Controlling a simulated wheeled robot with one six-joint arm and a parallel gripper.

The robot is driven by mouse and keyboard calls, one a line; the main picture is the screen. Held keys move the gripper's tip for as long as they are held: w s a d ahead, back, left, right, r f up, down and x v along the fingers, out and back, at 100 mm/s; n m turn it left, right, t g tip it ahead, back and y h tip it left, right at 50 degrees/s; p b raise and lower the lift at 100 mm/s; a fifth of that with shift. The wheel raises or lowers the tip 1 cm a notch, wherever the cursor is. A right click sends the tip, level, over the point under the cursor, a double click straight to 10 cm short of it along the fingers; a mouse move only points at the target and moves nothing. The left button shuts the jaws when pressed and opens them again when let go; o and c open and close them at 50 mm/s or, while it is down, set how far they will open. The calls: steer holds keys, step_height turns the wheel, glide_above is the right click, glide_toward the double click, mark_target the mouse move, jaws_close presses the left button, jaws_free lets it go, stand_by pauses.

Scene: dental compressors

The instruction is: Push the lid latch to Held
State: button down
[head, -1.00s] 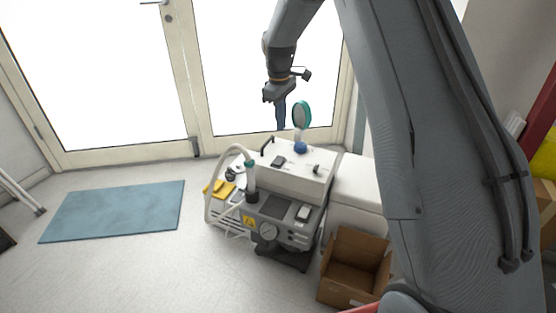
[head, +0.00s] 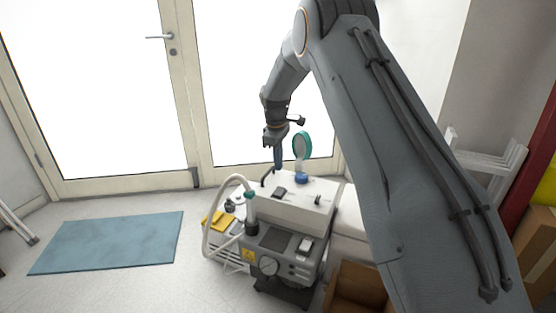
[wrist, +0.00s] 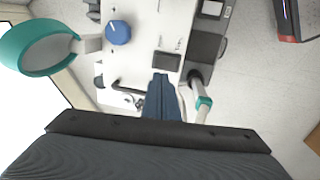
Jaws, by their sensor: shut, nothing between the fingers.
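The compressor has a white lid (head: 300,186), which also fills the top of the wrist view (wrist: 143,50). A dark rectangular piece (head: 279,191) sits on the lid; it shows in the wrist view (wrist: 167,60) just beyond my fingertips. A small dark fitting (head: 318,198) stands at the lid's right. I cannot tell which of these is the lid latch, nor read its setting. My gripper (head: 278,167) points down above the lid's back edge. In the wrist view its fingers (wrist: 161,80) are closed together and empty. Contact with the lid cannot be told.
A blue knob (wrist: 118,32) and a teal-rimmed round piece on a stem (head: 302,146) stand near my gripper. A black handle (wrist: 130,87) is beside the fingers. A pale hose (head: 216,205) curves at the left. A cardboard box (head: 355,290) stands at front right. The blue mat's (head: 108,243) area is clear.

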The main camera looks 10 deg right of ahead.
mark_target(280, 188)
steer(key=f, duration=0.6)
steer(key=w+f, duration=0.1)
steer(key=f, duration=0.2)
steer(key=shift+d+f, duration=0.25)
steer(key=shift+d, duration=0.1)
